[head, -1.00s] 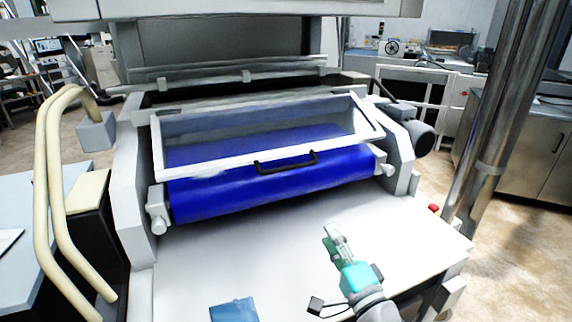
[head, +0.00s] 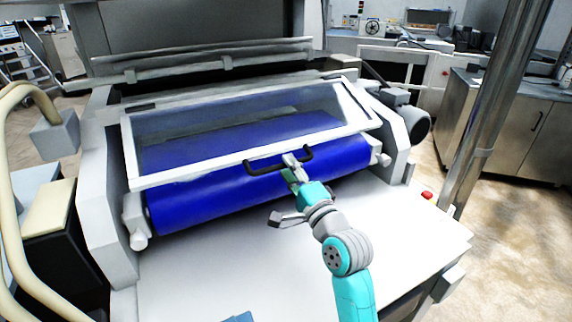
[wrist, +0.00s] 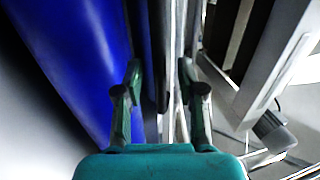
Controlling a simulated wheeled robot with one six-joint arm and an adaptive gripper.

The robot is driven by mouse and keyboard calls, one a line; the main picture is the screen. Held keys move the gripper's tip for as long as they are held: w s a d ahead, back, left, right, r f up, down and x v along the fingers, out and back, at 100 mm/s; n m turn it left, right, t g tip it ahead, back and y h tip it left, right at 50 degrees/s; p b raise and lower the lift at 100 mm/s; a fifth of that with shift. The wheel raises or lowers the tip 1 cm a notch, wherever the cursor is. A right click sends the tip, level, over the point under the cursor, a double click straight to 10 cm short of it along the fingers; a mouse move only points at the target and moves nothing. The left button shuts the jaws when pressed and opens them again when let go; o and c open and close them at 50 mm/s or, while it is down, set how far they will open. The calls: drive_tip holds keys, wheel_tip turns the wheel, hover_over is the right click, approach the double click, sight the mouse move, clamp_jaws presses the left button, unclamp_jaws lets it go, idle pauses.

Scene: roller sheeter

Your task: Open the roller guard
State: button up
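The roller guard (head: 262,152) is a clear panel in a white frame, lying closed over the front of the blue roller (head: 215,200). A black handle (head: 262,168) sits on its front edge. In the head view my gripper (head: 291,168) is at the right part of the handle and overlaps it in the picture. In the wrist view my gripper (wrist: 159,80) has its two fingers apart. A dark upright bar, seemingly the handle (wrist: 159,50), shows between them, with gaps to both fingers. The blue roller (wrist: 85,60) fills the left of that view.
A white table (head: 220,275) lies in front of the roller and is mostly clear. A red button (head: 427,195) is at its right edge. A metal post (head: 490,130) stands at the right, and cream rails (head: 15,200) curve at the left.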

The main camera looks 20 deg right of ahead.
drive_tip(key=shift+x, duration=1)
clamp_jaws()
drive_tip(key=shift+r, duration=0.1)
